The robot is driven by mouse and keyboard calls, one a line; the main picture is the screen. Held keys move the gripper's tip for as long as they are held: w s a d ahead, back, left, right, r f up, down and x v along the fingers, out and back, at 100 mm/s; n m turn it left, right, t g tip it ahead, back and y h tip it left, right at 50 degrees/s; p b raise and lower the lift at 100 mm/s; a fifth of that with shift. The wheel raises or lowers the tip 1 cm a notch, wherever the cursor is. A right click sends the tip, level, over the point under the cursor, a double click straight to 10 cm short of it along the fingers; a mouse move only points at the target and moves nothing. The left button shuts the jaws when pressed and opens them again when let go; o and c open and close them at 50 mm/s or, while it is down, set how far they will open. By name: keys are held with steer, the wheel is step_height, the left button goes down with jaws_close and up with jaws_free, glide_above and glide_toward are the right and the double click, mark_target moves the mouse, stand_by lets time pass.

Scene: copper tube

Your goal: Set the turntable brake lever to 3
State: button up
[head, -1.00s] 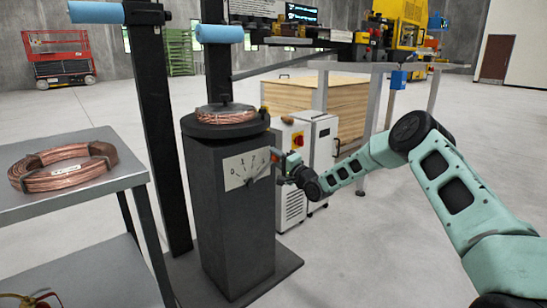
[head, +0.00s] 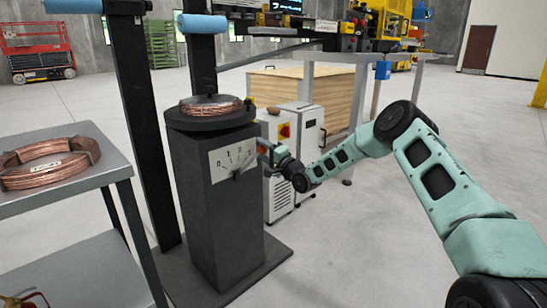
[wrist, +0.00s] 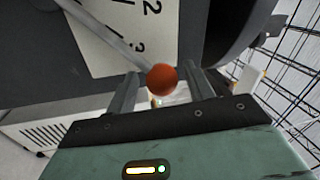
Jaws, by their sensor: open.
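The turntable (head: 211,121) is a dark round plate on a dark square post (head: 222,225), with a copper coil on top. A white scale plate (head: 234,157) marked 0 to 3 is on the post's face. In the wrist view the brake lever (wrist: 108,36) is a thin grey rod with an orange-red knob (wrist: 162,79) at its end. The rod crosses the scale plate close to the 3. My gripper (head: 264,147) is at the plate's right edge. Its fingers (wrist: 160,88) are open on either side of the knob, with visible gaps.
A grey table (head: 120,163) with a copper coil (head: 45,163) stands at the left. A dark upright column (head: 146,130) rises behind the post. White cabinets (head: 305,130) and a wooden crate (head: 338,95) stand behind my gripper. The floor at the right is clear.

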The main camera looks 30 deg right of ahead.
steer(key=p+v, duration=0.3)
steer(key=v, duration=1.4)
steer(key=a+r+n+g+y, duration=0.15)
steer(key=a+n+g, duration=0.5)
steer(key=a, duration=0.85)
steer(key=s+a+r+n+g+h, duration=0.2)
steer(key=s+a+n+g, duration=0.3)
steer(key=s+a, duration=0.45)
steer(key=s+a+r+n+g+h, duration=0.1)
steer(key=s+r+n+g+h, duration=0.15)
steer(key=s, duration=0.85)
steer(key=s+a+r+n+g+h, duration=0.1)
steer(key=s+a+r+n+g, duration=0.15)
steer(key=s, duration=0.85)
steer(key=s+a+r+n+g+h, duration=0.1)
steer(key=s+r+n+g, duration=0.15)
steer(key=s, duration=0.85)
step_height(320, 180, up, 28)
steer(key=n+p, duration=0.1)
steer(key=p, duration=2.8)
steer(key=shift+s+d+h, duration=0.25)
steer(key=shift+d+h, duration=0.05)
